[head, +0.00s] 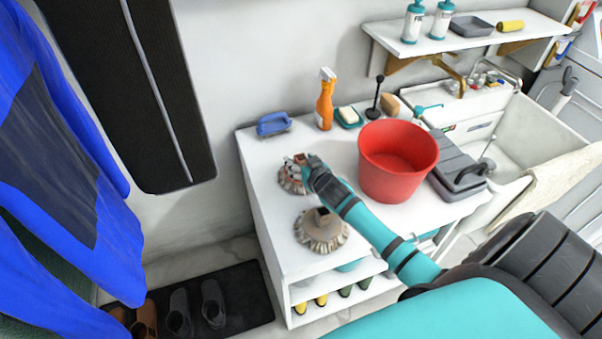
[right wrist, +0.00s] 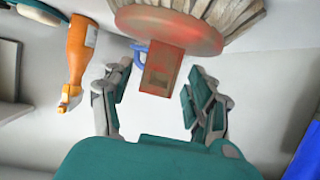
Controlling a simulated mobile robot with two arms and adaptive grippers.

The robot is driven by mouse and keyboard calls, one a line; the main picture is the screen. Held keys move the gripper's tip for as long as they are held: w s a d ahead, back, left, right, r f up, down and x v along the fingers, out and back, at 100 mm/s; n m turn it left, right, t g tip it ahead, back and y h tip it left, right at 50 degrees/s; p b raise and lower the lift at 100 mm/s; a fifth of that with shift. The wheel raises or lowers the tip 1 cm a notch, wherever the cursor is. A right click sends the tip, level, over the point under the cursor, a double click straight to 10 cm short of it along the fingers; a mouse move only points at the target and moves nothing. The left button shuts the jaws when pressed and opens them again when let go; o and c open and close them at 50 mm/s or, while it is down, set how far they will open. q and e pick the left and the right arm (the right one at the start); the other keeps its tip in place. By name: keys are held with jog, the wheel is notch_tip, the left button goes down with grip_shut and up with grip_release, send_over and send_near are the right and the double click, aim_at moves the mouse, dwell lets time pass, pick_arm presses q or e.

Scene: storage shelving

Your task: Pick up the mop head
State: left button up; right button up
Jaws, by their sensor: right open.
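Two round mop heads with pale strands lie on the white shelf unit's top in the head view. The farther mop head (head: 290,183) is partly hidden by my right gripper (head: 303,167), which is over it. The nearer mop head (head: 322,232) lies apart, with a square socket on top. In the right wrist view a mop head (right wrist: 168,28) shows a reddish disc and a square socket. The socket stands between the spread fingers of my right gripper (right wrist: 157,88), with gaps on both sides. My left gripper is not in view.
A red bucket (head: 397,162) stands right of my right arm, with a grey case (head: 459,170) beside it. An orange spray bottle (head: 325,100) and a blue brush (head: 273,124) stand at the back.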

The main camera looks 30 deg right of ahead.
aim_at(299, 158)
jog(key=shift+x, duration=2.4)
jog(key=shift+d+r, duration=0.1)
jog(key=shift+r, duration=0.1)
jog(key=shift+c, duration=0.3)
grip_shut()
